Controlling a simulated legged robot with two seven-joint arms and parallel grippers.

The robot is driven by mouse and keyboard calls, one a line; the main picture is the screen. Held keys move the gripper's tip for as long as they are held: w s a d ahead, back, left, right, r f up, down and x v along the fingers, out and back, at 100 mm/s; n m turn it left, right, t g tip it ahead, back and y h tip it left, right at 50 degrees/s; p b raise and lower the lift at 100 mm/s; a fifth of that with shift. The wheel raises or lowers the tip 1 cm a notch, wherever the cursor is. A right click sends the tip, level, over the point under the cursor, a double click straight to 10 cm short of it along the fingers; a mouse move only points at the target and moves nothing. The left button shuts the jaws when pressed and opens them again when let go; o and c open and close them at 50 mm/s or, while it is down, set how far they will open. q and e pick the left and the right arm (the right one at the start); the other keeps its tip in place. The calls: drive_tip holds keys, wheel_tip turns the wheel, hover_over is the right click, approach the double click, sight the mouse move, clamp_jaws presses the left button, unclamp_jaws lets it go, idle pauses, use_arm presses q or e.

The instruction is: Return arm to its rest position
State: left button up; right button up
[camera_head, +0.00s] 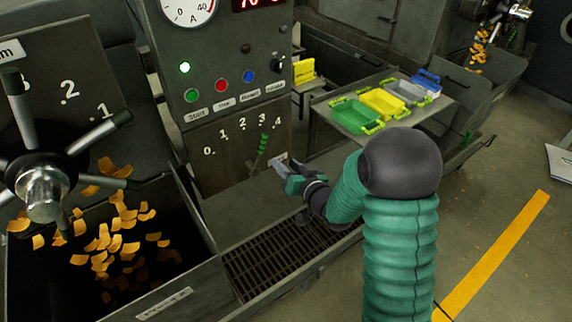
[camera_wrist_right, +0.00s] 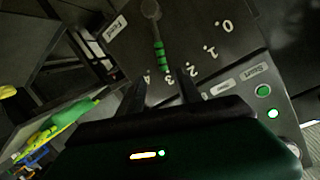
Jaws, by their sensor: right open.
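My right arm comes in from the lower right in the head view, with a green ribbed sleeve and a dark elbow. My right gripper (camera_head: 281,168) is open and empty, in front of the grey control panel's lower part. In the right wrist view the two dark fingers of the right gripper (camera_wrist_right: 161,84) stand apart. A lever with a green ribbed handle (camera_head: 262,146) is on the panel by the numbers 3 and 4. Its green handle (camera_wrist_right: 159,55) also shows between and beyond the fingers. I cannot tell the exact gap. My left gripper is not in view.
A spoked handwheel (camera_head: 42,190) and a bin (camera_head: 215,290) with orange flakes are at left. The control panel (camera_head: 215,110) has a lit green lamp and buttons. A side table (camera_head: 325,112) holds green, yellow, grey and blue trays. Floor at the right is open.

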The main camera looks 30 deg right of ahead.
drive_tip(key=s+a+f+n+g, duration=0.2)
drive_tip(key=s+a+f+g, duration=0.2)
drive_tip(key=s, duration=0.7)
drive_tip(key=s+a+f+n+g+y, duration=0.1)
drive_tip(key=s+a+f+n+g, duration=0.2)
drive_tip(key=s+a+g, duration=0.5)
drive_tip(key=shift+s+a+f+g, duration=0.3)
drive_tip(key=shift+s+a+f, duration=0.25)
drive_tip(key=shift+s+a, duration=0.85)
drive_tip(key=shift+a, duration=0.2)
drive_tip(key=shift+d, duration=0.15)
